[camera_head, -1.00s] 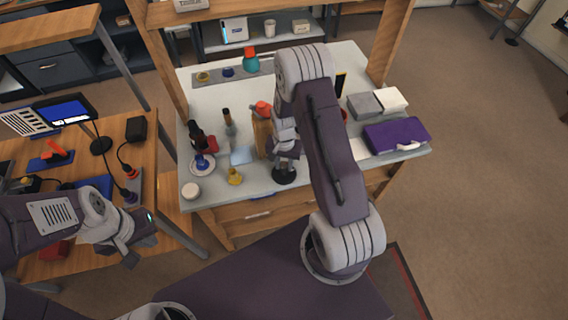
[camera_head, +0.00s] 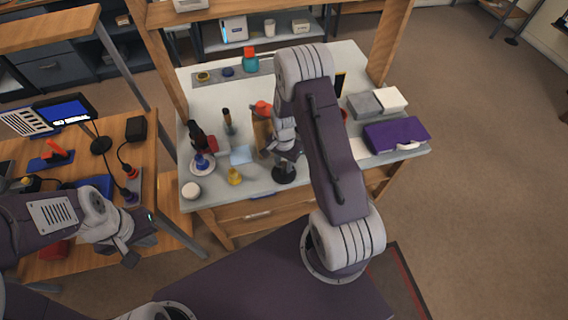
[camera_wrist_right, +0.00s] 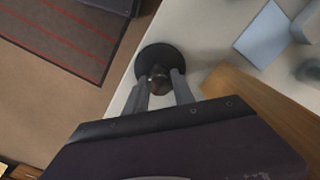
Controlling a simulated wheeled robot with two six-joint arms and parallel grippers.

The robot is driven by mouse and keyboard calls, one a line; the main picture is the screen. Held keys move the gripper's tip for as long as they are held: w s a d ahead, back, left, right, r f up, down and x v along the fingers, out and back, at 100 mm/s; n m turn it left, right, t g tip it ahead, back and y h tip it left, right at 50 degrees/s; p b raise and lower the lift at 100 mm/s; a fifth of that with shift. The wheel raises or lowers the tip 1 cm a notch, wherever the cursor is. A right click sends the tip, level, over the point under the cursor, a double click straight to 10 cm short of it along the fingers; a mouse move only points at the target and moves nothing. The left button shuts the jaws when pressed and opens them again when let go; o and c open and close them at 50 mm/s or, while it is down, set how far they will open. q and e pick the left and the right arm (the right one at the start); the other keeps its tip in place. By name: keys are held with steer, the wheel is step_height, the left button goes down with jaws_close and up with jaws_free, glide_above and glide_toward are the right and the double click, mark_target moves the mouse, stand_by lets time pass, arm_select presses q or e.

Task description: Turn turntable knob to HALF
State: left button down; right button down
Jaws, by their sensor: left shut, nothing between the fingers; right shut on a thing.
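The turntable (camera_head: 284,177) is a small round black base at the front edge of the white workbench. In the right wrist view the turntable (camera_wrist_right: 148,58) shows as a dark disc with a small dark knob (camera_wrist_right: 159,77) on its near side. My right gripper (camera_wrist_right: 161,84) has its two fingers on either side of the knob and is shut on it. In the head view my right gripper (camera_head: 285,160) is above the turntable, partly hidden by my arm. My left gripper (camera_head: 140,247) is shut and empty, left of the bench, low by the wooden side table. The knob's markings cannot be read.
On the bench (camera_head: 262,184), a yellow item (camera_head: 235,176), a white plate (camera_head: 201,164), bottles and a light blue cloth (camera_head: 241,155) lie left of the turntable. A wooden block (camera_head: 262,135) stands behind it. A purple case (camera_head: 396,137) is at the right.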

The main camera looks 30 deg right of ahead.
mark_target(284, 164)
steer(key=c, duration=1.1)
jaws_free()
steer(key=shift+o, duration=0.2)
steer(key=shift+r, duration=0.1)
step_height(284, 164, up, 9)
steer(key=shift+f, duration=0.1)
